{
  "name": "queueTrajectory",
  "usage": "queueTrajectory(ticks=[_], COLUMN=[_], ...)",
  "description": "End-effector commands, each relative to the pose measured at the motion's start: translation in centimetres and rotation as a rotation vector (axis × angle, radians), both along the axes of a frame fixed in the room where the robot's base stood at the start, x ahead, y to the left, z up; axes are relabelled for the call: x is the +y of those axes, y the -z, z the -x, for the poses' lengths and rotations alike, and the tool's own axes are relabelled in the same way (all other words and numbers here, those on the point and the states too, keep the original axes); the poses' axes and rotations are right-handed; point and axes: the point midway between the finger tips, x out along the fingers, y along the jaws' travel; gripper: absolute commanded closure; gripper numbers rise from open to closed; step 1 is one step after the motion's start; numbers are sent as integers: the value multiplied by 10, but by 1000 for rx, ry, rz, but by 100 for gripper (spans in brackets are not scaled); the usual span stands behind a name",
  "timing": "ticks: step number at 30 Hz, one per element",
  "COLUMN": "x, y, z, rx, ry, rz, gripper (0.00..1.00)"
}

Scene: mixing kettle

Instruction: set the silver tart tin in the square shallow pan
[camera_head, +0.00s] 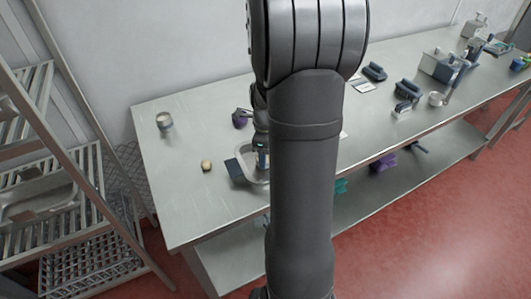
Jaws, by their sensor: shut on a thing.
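The pan (256,178) is a shallow grey-white vessel with a raised, rounded rim on the metal table, left of my arm. My arm hides its right side. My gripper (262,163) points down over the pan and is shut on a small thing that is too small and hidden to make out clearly. I cannot tell whether that thing touches the pan floor. I cannot make out the silver tart tin for certain anywhere in view.
A dark blue block (235,171) stands against the pan's left side. A small tan round thing (206,165), a silver cup-like jar (165,121) and a purple object (240,119) are nearby. Brushes and dispensers stand at the right. The table's left front is clear.

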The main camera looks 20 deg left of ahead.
Motion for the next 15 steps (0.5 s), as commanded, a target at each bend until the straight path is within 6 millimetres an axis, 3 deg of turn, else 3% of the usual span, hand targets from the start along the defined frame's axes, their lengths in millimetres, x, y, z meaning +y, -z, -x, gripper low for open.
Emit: queueTrajectory(ticks=[15], x=[0], y=[5], z=[0], rx=[1], ry=[0], rz=[0], gripper=[71])
